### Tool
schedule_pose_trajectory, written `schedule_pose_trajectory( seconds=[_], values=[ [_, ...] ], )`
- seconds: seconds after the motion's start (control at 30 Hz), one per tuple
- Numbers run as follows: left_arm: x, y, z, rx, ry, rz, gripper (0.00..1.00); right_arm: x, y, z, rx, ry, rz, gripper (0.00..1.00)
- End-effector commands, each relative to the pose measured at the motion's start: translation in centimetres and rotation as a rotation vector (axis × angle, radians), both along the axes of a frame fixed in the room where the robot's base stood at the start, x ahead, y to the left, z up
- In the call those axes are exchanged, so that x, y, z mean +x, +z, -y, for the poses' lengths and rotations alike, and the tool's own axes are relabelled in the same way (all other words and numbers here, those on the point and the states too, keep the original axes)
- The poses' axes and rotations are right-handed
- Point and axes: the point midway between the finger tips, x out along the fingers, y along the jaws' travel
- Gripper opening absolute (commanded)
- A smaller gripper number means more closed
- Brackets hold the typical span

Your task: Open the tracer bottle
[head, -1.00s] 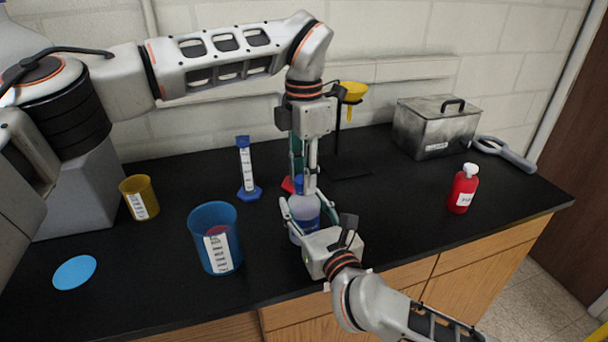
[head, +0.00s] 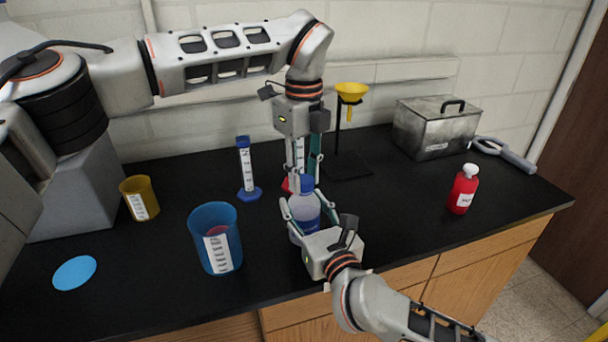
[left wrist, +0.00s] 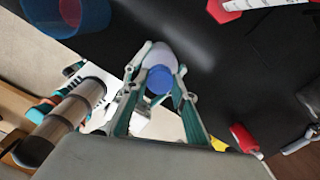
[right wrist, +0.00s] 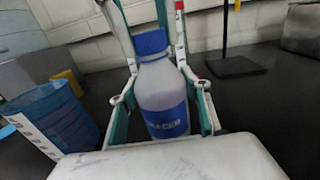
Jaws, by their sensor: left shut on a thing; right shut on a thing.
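The tracer bottle (head: 305,210) is pale and translucent with a blue label and stands upright near the counter's front. Its blue cap (head: 306,183) is on top; it also shows in the left wrist view (left wrist: 160,79) and the right wrist view (right wrist: 151,42). My right gripper (head: 304,222) is shut around the bottle's body from the front. My left gripper (head: 306,178) points straight down from above and is shut on the cap, with a finger on each side. The cap sits on the neck; I cannot tell how loose it is.
A blue beaker (head: 216,250) stands left of the bottle. A blue-based cylinder (head: 246,170), a red-based cylinder (head: 287,184) and a funnel stand (head: 347,172) are behind. A red bottle (head: 463,190) and a metal box (head: 435,135) are at right. The counter between is clear.

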Motion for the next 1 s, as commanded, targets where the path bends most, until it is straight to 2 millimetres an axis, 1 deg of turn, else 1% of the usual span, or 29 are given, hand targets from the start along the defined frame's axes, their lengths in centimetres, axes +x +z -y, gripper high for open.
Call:
schedule_pose_trajectory(
  seconds=[0.1, 0.4, 0.5, 0.6, 0.73, 1.0],
  values=[
    [-0.09, -0.01, 0.04, 0.0, 0.214, -0.002, 0.0, 0.04, -0.23, 0.08, -0.002, -0.002, -0.005, 0.0],
    [-0.08, 0.01, 0.08, 0.0, 0.776, -0.004, 0.0, 0.04, -0.23, 0.08, -0.001, -0.002, -0.004, 0.0],
    [-0.09, 0.02, 0.08, -0.001, 0.944, -0.004, 0.0, 0.04, -0.23, 0.07, -0.001, -0.002, -0.004, 0.0],
    [-0.09, 0.02, 0.08, -0.001, 1.071, -0.004, 0.0, 0.04, -0.23, 0.07, -0.002, -0.002, -0.003, 0.0],
    [-0.07, 0.02, 0.08, 0.0, 1.151, -0.004, 0.0, 0.04, -0.23, 0.07, -0.002, -0.002, -0.003, 0.0],
    [-0.08, 0.02, 0.08, 0.0, 1.148, -0.004, 0.0, 0.03, -0.23, 0.07, -0.002, -0.002, -0.003, 0.0]
  ],
)
